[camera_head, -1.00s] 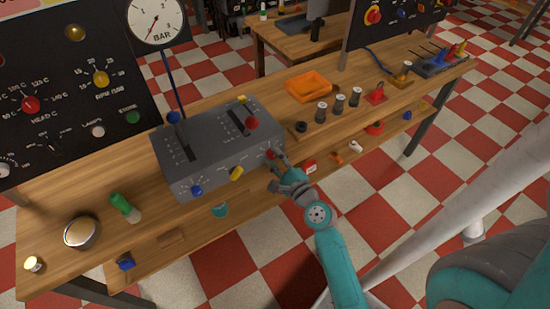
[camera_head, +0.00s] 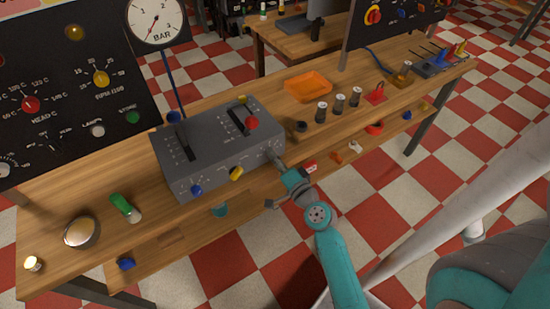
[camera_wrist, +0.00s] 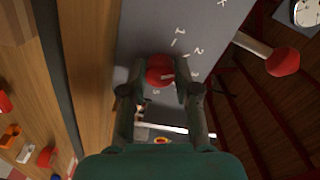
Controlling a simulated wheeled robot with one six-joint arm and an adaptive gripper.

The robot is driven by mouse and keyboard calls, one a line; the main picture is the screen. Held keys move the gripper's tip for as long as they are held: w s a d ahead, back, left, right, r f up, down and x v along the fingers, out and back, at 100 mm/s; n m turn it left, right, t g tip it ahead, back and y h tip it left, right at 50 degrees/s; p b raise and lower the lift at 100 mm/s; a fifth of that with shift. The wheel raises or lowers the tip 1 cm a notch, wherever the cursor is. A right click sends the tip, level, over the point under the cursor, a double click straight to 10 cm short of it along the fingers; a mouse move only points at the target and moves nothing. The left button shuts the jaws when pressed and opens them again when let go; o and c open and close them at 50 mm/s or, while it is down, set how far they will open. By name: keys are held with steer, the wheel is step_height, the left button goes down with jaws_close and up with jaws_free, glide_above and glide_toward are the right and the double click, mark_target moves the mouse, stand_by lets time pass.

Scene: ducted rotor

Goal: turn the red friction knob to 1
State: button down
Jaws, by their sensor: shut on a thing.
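The red friction knob (camera_wrist: 160,70) is on the grey control box (camera_head: 205,165), on its front face near the right end. In the wrist view my gripper (camera_wrist: 162,82) has one finger on each side of the knob and is shut on it. A pale mark shows on the right part of the knob. White digits are printed around it, with 1 above and 2 to the upper right. In the head view my gripper (camera_head: 277,158) reaches the box's right end and hides the knob.
A lever with a red ball (camera_head: 252,123) rises from the box top; the red ball also shows in the wrist view (camera_wrist: 283,61). A yellow knob (camera_head: 236,173) and blue knob (camera_head: 197,190) are on the same front face. An orange tray (camera_head: 308,86) stands behind right.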

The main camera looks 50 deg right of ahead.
steer(key=n, duration=0.5)
steer(key=shift+f+n, duration=0.1)
steer(key=shift+n, duration=2.3)
steer(key=c, duration=0.8)
jaws_free()
steer(key=shift+c, duration=0.2)
steer(key=shift+s, duration=0.1)
steer(key=v, duration=1.1)
steer(key=shift+s+a, duration=0.2)
steer(key=shift+s, duration=0.15)
